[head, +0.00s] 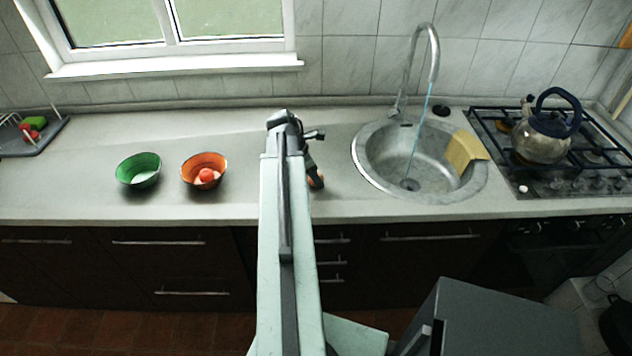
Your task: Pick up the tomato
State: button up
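A red tomato-like round thing (207,175) sits inside an orange bowl (188,166) on the counter, left of my arm. My gripper (316,180) is over the counter to the right of that bowl, between it and the sink, and apart from both. It is partly hidden behind my arm. A small orange patch shows at its end; I cannot tell whether this is a fingertip or a separate thing. Whether the fingers are open or shut does not show.
A green bowl (138,170) stands left of the orange one. A dish rack (40,145) holds red and green items at far left. A sink (373,175) with running tap (431,50), a yellow cloth (463,150), and a kettle (541,138) on the stove (545,178) are right.

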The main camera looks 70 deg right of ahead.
jog(key=c, duration=0.6)
notch_tip(320, 180, up, 10)
jog(key=p, duration=1)
jog(key=shift+r, duration=0.15)
jog(key=shift+c, duration=0.2)
